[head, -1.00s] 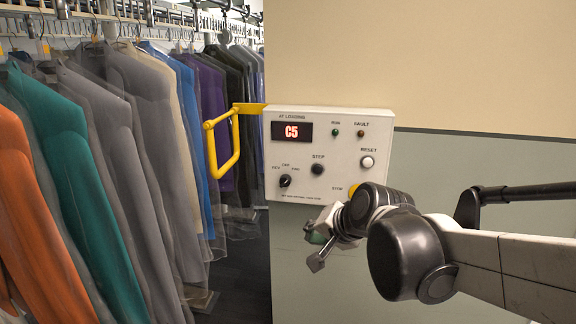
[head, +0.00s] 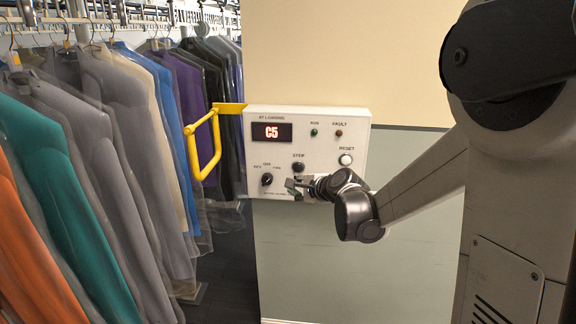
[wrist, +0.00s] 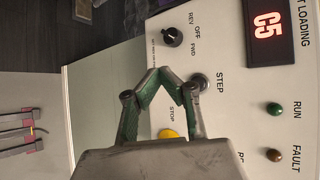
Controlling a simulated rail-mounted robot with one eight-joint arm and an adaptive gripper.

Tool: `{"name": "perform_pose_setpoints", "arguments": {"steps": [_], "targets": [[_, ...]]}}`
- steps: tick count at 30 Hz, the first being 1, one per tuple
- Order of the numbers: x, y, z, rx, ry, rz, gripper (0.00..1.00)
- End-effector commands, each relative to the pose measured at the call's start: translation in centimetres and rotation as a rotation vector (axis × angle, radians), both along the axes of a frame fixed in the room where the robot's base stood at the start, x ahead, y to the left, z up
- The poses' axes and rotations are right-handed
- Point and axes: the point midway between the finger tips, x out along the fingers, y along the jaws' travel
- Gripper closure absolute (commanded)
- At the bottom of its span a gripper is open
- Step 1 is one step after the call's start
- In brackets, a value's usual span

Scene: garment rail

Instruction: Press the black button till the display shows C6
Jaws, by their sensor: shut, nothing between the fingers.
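The white control panel (head: 318,118) is on the wall, and its red display (head: 272,132) reads C5. The display also reads C5, turned sideways, in the wrist view (wrist: 267,26). The black button (head: 298,167), labelled STEP, is at the panel's lower middle and shows beside the fingers in the wrist view (wrist: 200,82). My gripper (head: 292,186) is shut and empty, just below the black button in the head view. In the wrist view its fingertips (wrist: 168,80) are left of the button. I cannot tell how far the tips are from the panel.
The black selector knob (head: 267,179) is left of my gripper, and the white RESET button (head: 346,159) is to the right. The yellow STOP button (wrist: 170,134) is partly hidden behind my gripper. A yellow handle (head: 205,145) and hanging garments (head: 95,170) are at the left.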

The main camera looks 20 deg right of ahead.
Motion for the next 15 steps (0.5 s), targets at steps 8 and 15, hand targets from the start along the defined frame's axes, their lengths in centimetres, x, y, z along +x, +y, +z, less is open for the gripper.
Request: {"name": "perform_pose_setpoints", "arguments": {"steps": [8, 15], "targets": [[1.23, -0.81, -0.3, 0.064, -0.007, -0.035, 1.0], [1.23, -0.79, -0.32, 0.065, -0.006, -0.036, 1.0]]}}
